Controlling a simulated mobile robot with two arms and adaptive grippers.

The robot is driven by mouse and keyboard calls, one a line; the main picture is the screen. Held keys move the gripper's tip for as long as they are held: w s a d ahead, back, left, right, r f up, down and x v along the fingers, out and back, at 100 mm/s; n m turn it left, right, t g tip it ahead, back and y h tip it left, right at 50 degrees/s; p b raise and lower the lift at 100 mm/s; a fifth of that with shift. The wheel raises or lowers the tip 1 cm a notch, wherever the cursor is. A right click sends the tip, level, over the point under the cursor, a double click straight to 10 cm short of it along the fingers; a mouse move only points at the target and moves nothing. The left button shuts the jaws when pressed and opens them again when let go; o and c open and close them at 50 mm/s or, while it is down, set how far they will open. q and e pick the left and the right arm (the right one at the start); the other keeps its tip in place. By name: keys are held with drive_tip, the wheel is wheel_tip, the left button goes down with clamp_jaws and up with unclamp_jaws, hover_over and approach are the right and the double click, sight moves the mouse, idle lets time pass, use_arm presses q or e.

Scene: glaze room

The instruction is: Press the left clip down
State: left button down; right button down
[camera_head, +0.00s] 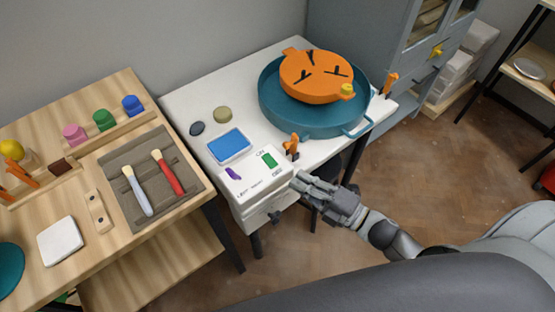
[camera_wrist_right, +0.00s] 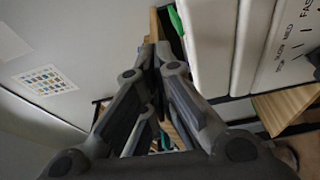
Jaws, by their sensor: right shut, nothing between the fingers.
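The left clip (camera_head: 292,146), orange with a dark part, stands upright at the front left of the teal basin (camera_head: 272,106), close to the white control box (camera_head: 250,191). A second orange clip (camera_head: 390,82) stands at the basin's right side. My right gripper (camera_head: 299,180) is shut and empty beside the box's right edge, just in front of and below the left clip; I cannot tell whether they touch. In the wrist view its fingertips (camera_wrist_right: 158,46) meet, with a brownish-orange strip behind them that I cannot identify. My left gripper is out of view.
An orange disc (camera_head: 315,72) with black marks sits over the basin. The control box has a green switch (camera_head: 270,160), a purple switch (camera_head: 233,174) and a blue pad (camera_head: 229,146) behind it. A wooden bench (camera_head: 140,90) with tools stands left.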

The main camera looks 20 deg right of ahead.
sight(283, 162)
drive_tip(key=p+x, duration=0.1)
drive_tip(key=x, duration=0.8)
drive_tip(key=shift+w+a+r+p, duration=0.1)
drive_tip(key=shift+w+p, duration=0.2)
drive_tip(key=shift+p, duration=0.05)
drive_tip(key=d, duration=0.1)
drive_tip(key=w+d, duration=0.1)
drive_tip(key=shift+w+d+f, duration=0.1)
drive_tip(key=shift+d+f, duration=0.2)
drive_tip(key=shift+d, duration=0.05)
drive_tip(key=shift+w+d, duration=0.1)
drive_tip(key=shift+d, duration=0.35)
